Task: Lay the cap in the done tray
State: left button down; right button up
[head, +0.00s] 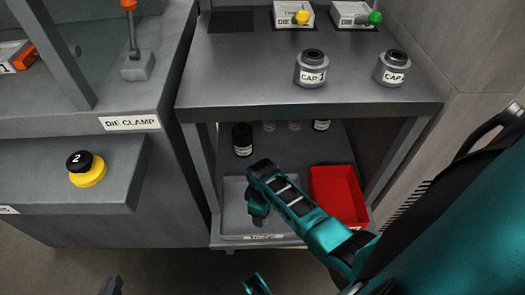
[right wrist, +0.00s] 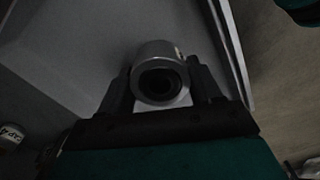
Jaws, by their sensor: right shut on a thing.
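My right gripper (right wrist: 162,88) is shut on a grey cylindrical cap (right wrist: 155,52), with a finger on each side. The cap's dark round opening faces the right wrist camera, and a bit of its pale label shows. The tray's front label is too small to read. It cannot be told whether the cap touches the tray floor. Only a dark tip of my left gripper (head: 113,286) shows at the bottom edge.
A red bin (head: 340,190) stands right of the grey tray. Two labelled caps, the left one (head: 311,69) and the right one (head: 392,68), stand on the upper shelf. The shelf edge (head: 310,113) overhangs the tray. A yellow-black button (head: 85,168) sits left.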

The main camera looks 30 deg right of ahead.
jog(key=o, duration=1.4)
jog(key=shift+f, duration=0.1)
jog(key=shift+r, duration=0.5)
notch_tip(320, 180, up, 11)
jog(key=p, duration=0.5)
jog(key=s+a+r+m+t+y, duration=0.3)
jog(key=a+r+t, duration=0.4)
jog(key=r+t, duration=0.3)
jog(key=shift+s+a+r+m+t, duration=0.4)
jog(key=shift+s+m, duration=0.3)
jog(key=shift+s, duration=0.2)
